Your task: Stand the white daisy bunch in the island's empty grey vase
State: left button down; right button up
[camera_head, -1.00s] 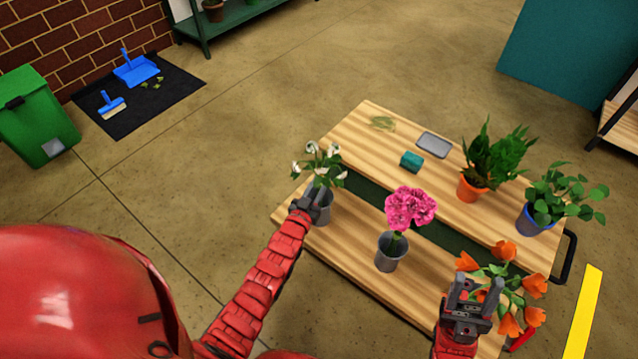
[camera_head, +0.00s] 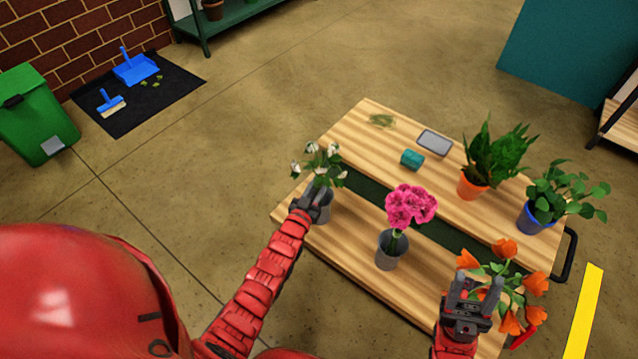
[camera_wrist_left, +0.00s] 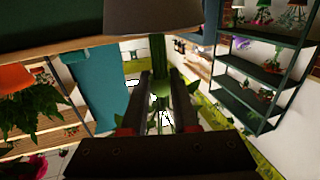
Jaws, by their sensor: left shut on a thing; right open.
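The white daisy bunch (camera_head: 322,164) stands upright at the left end of the wooden island (camera_head: 352,252). A grey vase (camera_head: 325,208) is right below it, partly hidden by my left gripper (camera_head: 308,197). That gripper is shut on the green stems (camera_wrist_left: 158,72), which also show in the left wrist view. That view is upside down; there the stems meet the rim of the vase (camera_wrist_left: 152,17) and seem to enter it, though their lower ends are hidden. My right gripper (camera_head: 474,286) is open and empty in front of the orange flowers.
A second grey vase (camera_head: 391,256) holds pink flowers (camera_head: 410,206) mid-island. Orange flowers (camera_head: 535,284) stand at the right front. A fern in an orange pot (camera_head: 472,189), a blue pot (camera_head: 534,222), a teal block (camera_head: 412,160) and a grey tray (camera_head: 435,142) are on the far side.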

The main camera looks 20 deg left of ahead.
pick_arm(q)
jog(key=shift+f, duration=0.1)
dwell(0.3)
jog(key=c, duration=0.6)
grip_release()
